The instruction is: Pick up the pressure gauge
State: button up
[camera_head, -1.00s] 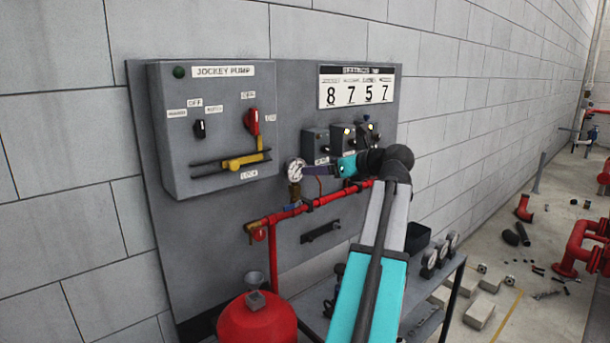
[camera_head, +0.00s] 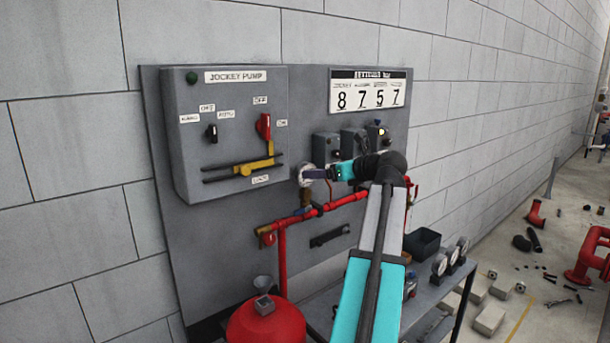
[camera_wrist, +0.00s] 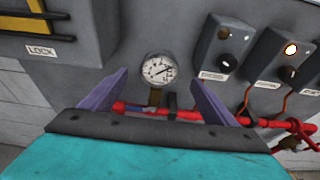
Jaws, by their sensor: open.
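A round white-faced pressure gauge (camera_wrist: 159,69) sits on a brass fitting above the red pipe, in front of the grey panel. In the head view the gauge (camera_head: 305,174) is partly hidden by my gripper (camera_head: 308,174). In the wrist view my gripper (camera_wrist: 157,88) is open, with one purple finger on each side of the gauge and a gap to each. Nothing is held. I cannot tell how deep the gauge is between the fingers. More round gauges (camera_head: 451,258) stand on the bench at the right.
The jockey pump box (camera_head: 230,130) with its yellow lever is left of the gauge. Small switch boxes (camera_head: 327,147) are to the right. The red pipe (camera_head: 325,209) runs just below. A red tank (camera_head: 265,325) stands at the bottom.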

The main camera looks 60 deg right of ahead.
aim_at(305, 180)
jog(key=shift+x, duration=1.4)
jog(key=p+x, duration=0.2)
jog(key=x, duration=0.3)
jog(key=shift+w, duration=0.1)
jog(key=c, duration=1.3)
jog(key=shift+r, duration=0.2)
